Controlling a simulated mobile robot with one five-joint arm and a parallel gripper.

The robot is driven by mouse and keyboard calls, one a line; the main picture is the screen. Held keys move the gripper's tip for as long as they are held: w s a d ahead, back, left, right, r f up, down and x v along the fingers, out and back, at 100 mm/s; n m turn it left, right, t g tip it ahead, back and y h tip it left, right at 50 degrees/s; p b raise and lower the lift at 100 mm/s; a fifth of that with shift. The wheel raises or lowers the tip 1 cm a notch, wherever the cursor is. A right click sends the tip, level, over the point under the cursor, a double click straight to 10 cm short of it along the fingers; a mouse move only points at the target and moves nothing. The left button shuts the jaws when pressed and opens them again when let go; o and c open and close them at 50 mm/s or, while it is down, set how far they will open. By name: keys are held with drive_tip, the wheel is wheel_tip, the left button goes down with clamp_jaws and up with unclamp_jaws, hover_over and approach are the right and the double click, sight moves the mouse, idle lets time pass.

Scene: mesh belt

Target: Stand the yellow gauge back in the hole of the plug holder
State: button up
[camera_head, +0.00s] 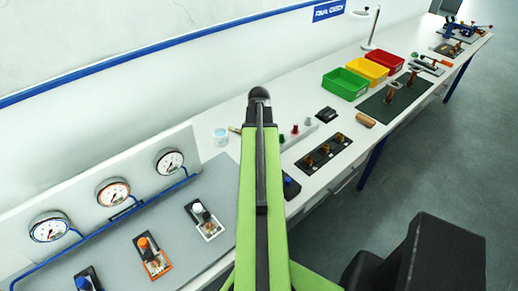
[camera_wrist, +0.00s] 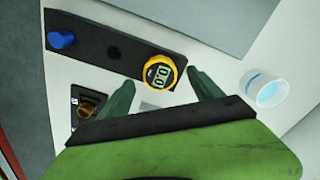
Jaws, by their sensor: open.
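In the wrist view the plug holder (camera_wrist: 90,42) is a long black block with a blue plug (camera_wrist: 61,40) near its left end and an empty dark hole (camera_wrist: 114,52) near its middle. The yellow gauge (camera_wrist: 160,72), round with a yellow rim and a digital display, is at the holder's right end, overlapping its lower edge. I cannot tell whether it sits in a hole or rests loose. My gripper (camera_wrist: 161,78) is open, its two dark green fingers on either side of the gauge in the picture, with no grip visible. In the head view my arm hides the gauge.
A white cup with blue inside (camera_wrist: 271,92) stands right of the right finger. A black plate with brass fittings (camera_head: 325,151) lies on the bench. Green (camera_head: 345,84), yellow and red bins stand farther back. Gauges and valves are on the left panel.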

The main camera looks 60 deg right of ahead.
wheel_tip(320, 180, up, 14)
drive_tip(key=p, duration=1.2)
drive_tip(key=shift+f, duration=0.15)
